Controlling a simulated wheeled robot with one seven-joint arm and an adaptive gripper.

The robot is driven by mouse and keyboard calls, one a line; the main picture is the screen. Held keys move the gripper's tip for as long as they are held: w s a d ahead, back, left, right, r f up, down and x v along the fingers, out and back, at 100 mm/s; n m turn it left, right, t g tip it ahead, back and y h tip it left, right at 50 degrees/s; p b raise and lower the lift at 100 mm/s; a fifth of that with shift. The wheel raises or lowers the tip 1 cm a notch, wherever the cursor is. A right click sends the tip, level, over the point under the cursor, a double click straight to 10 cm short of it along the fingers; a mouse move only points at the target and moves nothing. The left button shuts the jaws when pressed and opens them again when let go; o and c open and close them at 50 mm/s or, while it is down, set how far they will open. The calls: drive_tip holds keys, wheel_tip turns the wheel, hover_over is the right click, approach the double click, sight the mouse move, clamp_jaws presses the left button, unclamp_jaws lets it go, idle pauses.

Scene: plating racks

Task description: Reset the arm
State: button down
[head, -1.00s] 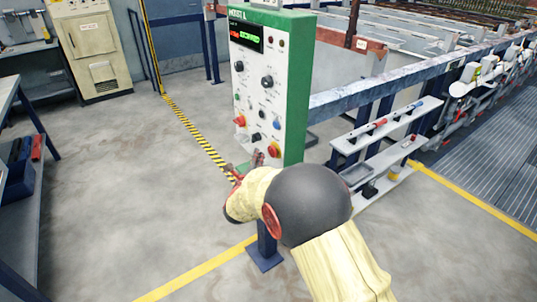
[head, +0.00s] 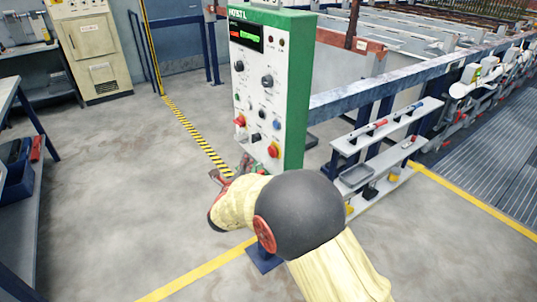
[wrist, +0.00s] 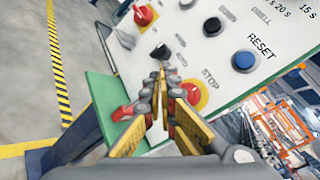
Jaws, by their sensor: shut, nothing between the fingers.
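The white and green control box (head: 296,100) stands on a blue post in the middle of the head view. My gripper (head: 236,170) is at its lower front, in front of the panel's bottom edge. In the wrist view, my gripper (wrist: 161,78) is shut and empty, its fingertips pointing at the lower panel near a black knob (wrist: 160,52). The red STOP button (wrist: 194,95) on its yellow ring is just right of the fingers, partly hidden by them. A blue button (wrist: 244,61) sits by the RESET label. I cannot tell whether the fingertips touch the panel.
A white shelf rack (head: 385,135) with small items stands right of the box. A blue rail (head: 400,80) runs behind it. A workbench (head: 45,200) is at the left edge and a beige cabinet (head: 95,55) at the back. The floor left of the box is clear.

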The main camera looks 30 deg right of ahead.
idle(0.3)
drive_tip(key=a+f+n+g+y, duration=0.1)
drive_tip(key=a+f+n+y, duration=0.6)
drive_tip(key=a+f+n, duration=0.3)
drive_tip(key=s+a+n+g+y, duration=0.3)
drive_tip(key=s+a+n+y, duration=0.2)
drive_tip(key=s+a+n, duration=0.45)
drive_tip(key=s+r+n+g+p, duration=0.25)
drive_tip(key=s+r+n, duration=0.4)
drive_tip(key=s, duration=0.45)
drive_tip(key=s+r+n+g+p, duration=0.1)
drive_tip(key=s+r+n+g, duration=0.2)
drive_tip(key=s+r+n, duration=0.5)
drive_tip(key=s+d+r+t+p, duration=0.2)
drive_tip(key=s+r+p, duration=0.1)
drive_tip(key=s+r, duration=0.6)
drive_tip(key=shift+s+d+r+n+p, duration=0.2)
drive_tip(key=shift+r+n+p, duration=0.1)
drive_tip(key=shift+r, duration=0.2)
